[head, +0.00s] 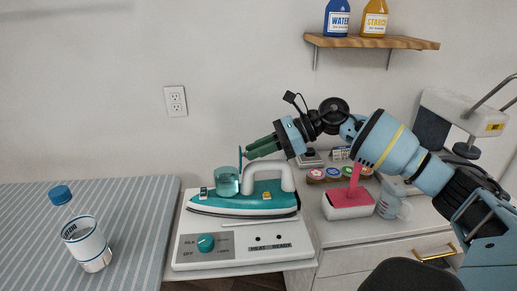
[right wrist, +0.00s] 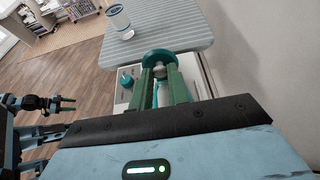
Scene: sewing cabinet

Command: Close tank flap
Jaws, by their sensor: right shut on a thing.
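The steam iron (head: 245,203), teal and white, rests on a white base with a teal dial. Its clear teal water tank (head: 227,181) stands at the iron's left end. The thin teal tank flap (head: 240,158) stands upright above the tank; it shows as a round disc in the right wrist view (right wrist: 158,55). My right gripper (head: 248,150) reaches in from the right and its green fingers are shut on the flap, also in the right wrist view (right wrist: 160,72). The fingers hide much of the tank there. My left gripper (right wrist: 68,104) is away at the left, fingers apart and empty.
Right of the iron are a white box with a pink item (head: 348,203), a spray bottle (head: 392,200) and a sewing machine (head: 460,115). A wooden shelf (head: 405,43) hangs above.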

